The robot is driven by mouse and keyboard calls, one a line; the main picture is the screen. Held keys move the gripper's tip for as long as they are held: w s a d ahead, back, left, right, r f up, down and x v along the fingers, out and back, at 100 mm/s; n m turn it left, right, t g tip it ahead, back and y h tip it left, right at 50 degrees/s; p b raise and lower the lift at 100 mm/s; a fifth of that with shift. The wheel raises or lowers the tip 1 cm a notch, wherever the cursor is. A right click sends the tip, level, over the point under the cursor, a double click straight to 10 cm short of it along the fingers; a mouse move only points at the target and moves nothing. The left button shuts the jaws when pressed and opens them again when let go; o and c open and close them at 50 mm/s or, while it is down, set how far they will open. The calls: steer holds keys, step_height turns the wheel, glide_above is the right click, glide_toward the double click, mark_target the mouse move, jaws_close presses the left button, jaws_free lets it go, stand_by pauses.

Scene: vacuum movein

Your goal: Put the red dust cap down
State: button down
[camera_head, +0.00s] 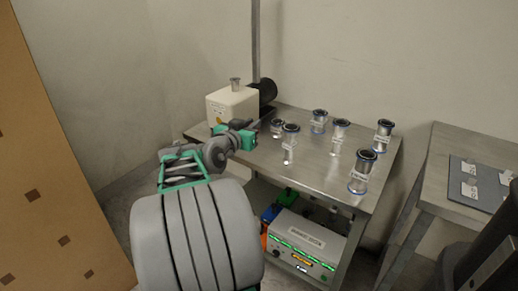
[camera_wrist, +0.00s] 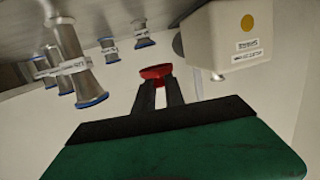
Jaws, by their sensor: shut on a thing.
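The red dust cap (camera_wrist: 155,72) is at the tips of my gripper (camera_wrist: 161,88) in the wrist view. The two dark fingers are shut on it. The cap looks clear of the spools and the white box around it. The wrist view looks turned over, with the table surface at its top. In the head view my gripper (camera_head: 262,122) is over the near left part of the metal table (camera_head: 308,180), in front of the white box. I cannot make out the red cap in the head view.
The white box (camera_head: 232,103) with a black cylinder (camera_head: 262,90) stands at the table's back left. Several metal spools with blue-rimmed ends, such as the front right one (camera_head: 362,172), stand on the table. A side table (camera_head: 462,147) with a dark mat is at right.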

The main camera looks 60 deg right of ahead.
steer(key=b, duration=0.2)
glide_above(259, 150)
step_height(259, 150, down, 6)
steer(key=shift+r, duration=0.15)
steer(key=shift+d+f, duration=0.15)
steer(key=shift+f, duration=1.35)
steer(key=shift+f+b, duration=0.2)
steer(key=shift+b, duration=0.2)
steer(key=c, duration=1.4)
jaws_free()
steer(key=shift+r, duration=0.1)
